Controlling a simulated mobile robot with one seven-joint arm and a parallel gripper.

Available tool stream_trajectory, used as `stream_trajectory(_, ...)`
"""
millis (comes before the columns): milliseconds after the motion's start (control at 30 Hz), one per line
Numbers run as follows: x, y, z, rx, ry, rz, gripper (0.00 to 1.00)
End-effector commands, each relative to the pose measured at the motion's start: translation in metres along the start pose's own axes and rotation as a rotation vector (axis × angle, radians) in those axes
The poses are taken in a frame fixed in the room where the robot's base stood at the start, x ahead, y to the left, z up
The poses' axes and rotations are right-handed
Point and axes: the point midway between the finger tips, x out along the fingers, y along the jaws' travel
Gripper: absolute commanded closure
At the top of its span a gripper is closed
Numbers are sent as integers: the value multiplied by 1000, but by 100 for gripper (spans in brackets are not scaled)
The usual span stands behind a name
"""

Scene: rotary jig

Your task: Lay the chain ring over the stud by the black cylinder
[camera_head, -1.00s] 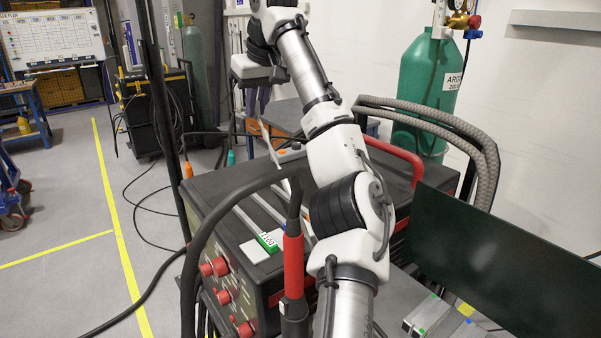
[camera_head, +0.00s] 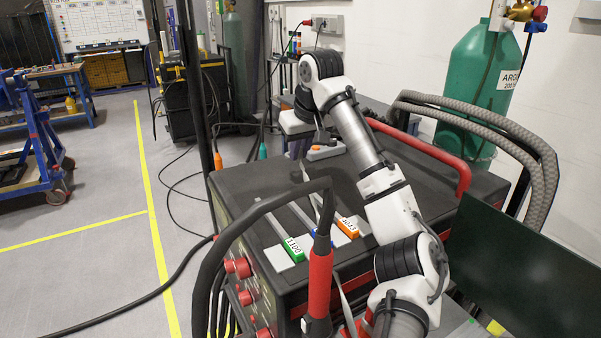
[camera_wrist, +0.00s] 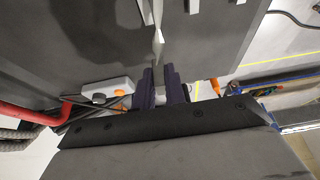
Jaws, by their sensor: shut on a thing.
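My gripper (camera_head: 301,150) is at the far edge of the red and black machine's top, partly hidden behind a white grey-topped wrist part. In the wrist view its dark purple fingers (camera_wrist: 165,88) are close together. A thin light grey strip (camera_wrist: 158,52) runs from between them over the dark machine top; the gripper appears shut on its end. I cannot tell whether this strip is part of the chain. I cannot make out a chain ring, a stud or a clearly black cylinder. A green argon cylinder (camera_head: 481,85) stands at the back right.
The machine top (camera_head: 262,190) bears strips with a green tag (camera_head: 293,249), a blue tag and an orange tag (camera_head: 348,227). A white device with an orange button (camera_head: 325,151) lies near the gripper. A red handle (camera_head: 420,150), ribbed hoses and a black torch cable (camera_head: 225,250) crowd the sides.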

Motion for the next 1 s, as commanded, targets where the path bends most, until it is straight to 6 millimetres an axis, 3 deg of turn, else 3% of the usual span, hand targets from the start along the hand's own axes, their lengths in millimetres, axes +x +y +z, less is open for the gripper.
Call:
stream_trajectory(533, 56, 0, 24, 0, 0, -1, 100)
stream_trajectory(900, 62, 0, 26, 0, 1, 0, 100)
stream_trajectory(933, 62, 0, 26, 0, 1, 0, 85)
stream_trajectory(1000, 61, 0, 25, 0, 1, 0, 76)
